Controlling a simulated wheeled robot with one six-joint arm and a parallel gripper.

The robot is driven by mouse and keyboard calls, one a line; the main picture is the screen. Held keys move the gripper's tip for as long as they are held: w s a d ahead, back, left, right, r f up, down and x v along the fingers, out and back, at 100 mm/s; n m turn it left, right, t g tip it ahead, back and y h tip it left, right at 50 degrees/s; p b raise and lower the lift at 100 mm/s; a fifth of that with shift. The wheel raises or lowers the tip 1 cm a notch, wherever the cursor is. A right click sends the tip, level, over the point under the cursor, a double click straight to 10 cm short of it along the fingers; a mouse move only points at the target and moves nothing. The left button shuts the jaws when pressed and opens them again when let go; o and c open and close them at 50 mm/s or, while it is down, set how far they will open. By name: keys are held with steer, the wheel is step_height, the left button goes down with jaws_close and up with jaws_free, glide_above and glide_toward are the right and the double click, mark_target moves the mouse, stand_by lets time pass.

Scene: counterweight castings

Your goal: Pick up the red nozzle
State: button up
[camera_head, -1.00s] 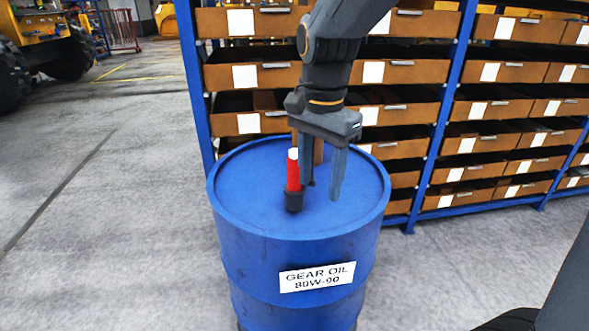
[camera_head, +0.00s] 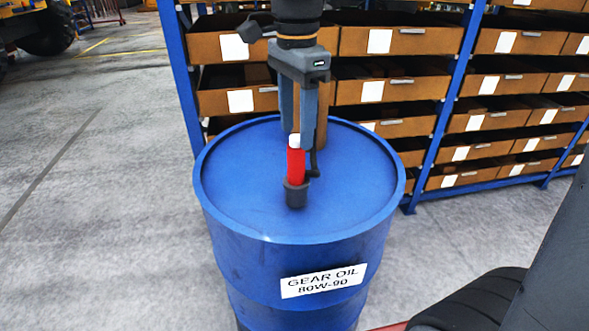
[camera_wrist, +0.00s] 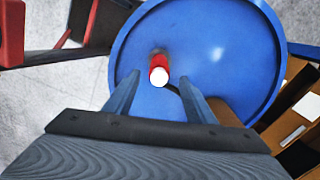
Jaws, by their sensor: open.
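The red nozzle (camera_head: 296,166) stands upright on the blue drum lid, with a white tip and a black base. It also shows in the wrist view (camera_wrist: 159,69), seen from above with the white tip toward the camera. My gripper (camera_head: 300,140) points down just behind the nozzle in the head view, its fingers partly overlapped by the nozzle's tip. In the wrist view my gripper (camera_wrist: 160,84) is open and empty, with the nozzle's tip in line with the gap between the fingers. I cannot tell how far the fingertips are from the nozzle.
The blue drum (camera_head: 240,222) is labelled gear oil. A brown cylindrical thing (camera_head: 321,118) stands on the lid behind my gripper. A blue rack with brown bins (camera_head: 400,95) stands close behind the drum. Grey floor (camera_head: 95,230) is open at the left.

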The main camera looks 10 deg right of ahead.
mark_target(296, 158)
steer(key=shift+s+f+p, duration=0.1)
steer(key=shift+f+p, duration=0.95)
steer(key=shift+f, duration=2.9)
steer(key=shift+c, duration=0.3)
steer(key=c, duration=0.9)
